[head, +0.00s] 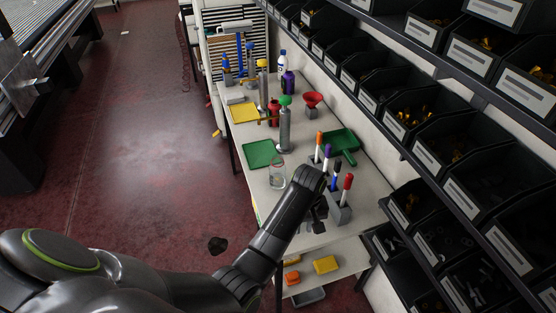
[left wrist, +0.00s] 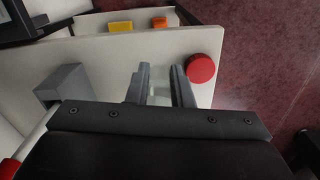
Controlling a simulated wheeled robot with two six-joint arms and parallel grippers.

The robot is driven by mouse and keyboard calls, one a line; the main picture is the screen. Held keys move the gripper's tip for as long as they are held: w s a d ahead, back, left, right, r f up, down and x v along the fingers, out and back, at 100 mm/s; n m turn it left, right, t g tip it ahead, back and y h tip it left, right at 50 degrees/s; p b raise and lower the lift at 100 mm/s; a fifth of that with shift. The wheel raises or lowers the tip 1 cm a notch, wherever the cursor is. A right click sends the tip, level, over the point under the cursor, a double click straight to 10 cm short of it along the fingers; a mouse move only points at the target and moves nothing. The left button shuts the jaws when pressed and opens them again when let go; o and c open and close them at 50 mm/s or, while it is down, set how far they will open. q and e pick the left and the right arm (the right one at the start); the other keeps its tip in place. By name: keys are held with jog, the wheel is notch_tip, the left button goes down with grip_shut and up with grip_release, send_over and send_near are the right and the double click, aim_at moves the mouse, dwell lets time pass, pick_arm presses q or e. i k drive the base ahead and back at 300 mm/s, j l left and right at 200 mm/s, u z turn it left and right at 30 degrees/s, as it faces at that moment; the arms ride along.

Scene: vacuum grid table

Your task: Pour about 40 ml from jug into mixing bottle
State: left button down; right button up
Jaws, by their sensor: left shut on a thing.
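My left gripper (head: 318,213) is at the near end of the white table, mostly hidden behind its own arm. In the left wrist view its two fingers (left wrist: 160,88) are shut on a pale, see-through thing, which seems to be the jug (left wrist: 160,92); little of it shows. A clear, open-looking vessel (head: 278,173), likely the mixing bottle, stands upright on the table, left of my wrist. A round red cap (left wrist: 201,68) shows by the table edge, right of the fingers. My right gripper is not in view.
A grey pen rack (head: 340,213) with several markers stands close beside my gripper. Behind are a green tray (head: 264,153), a green dustpan (head: 341,143), a red funnel (head: 312,99) and a grey green-topped post (head: 285,128). Bin shelves (head: 440,150) overhang the right side.

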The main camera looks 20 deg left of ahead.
aim_at(277, 169)
jog(key=j+z, duration=0.2)
jog(key=j, duration=0.15)
jog(key=k+j+z, duration=0.4)
jog(key=j, duration=0.25)
jog(key=j+z, duration=0.5)
jog(key=j, duration=0.2)
jog(key=j+z, duration=0.2)
jog(key=j, duration=0.25)
jog(key=k+j+z, duration=0.1)
jog(key=j+z, duration=0.15)
jog(key=j, duration=0.2)
jog(key=k+j+z, duration=0.2)
jog(key=j, duration=0.25)
jog(key=j+z, duration=0.25)
jog(key=j, duration=0.15)
jog(key=k+j+z, duration=0.25)
jog(key=j, duration=0.15)
jog(key=k+j+z, duration=0.2)
jog(key=j, duration=0.15)
jog(key=k+j+z, duration=0.25)
jog(key=i+j, duration=0.1)
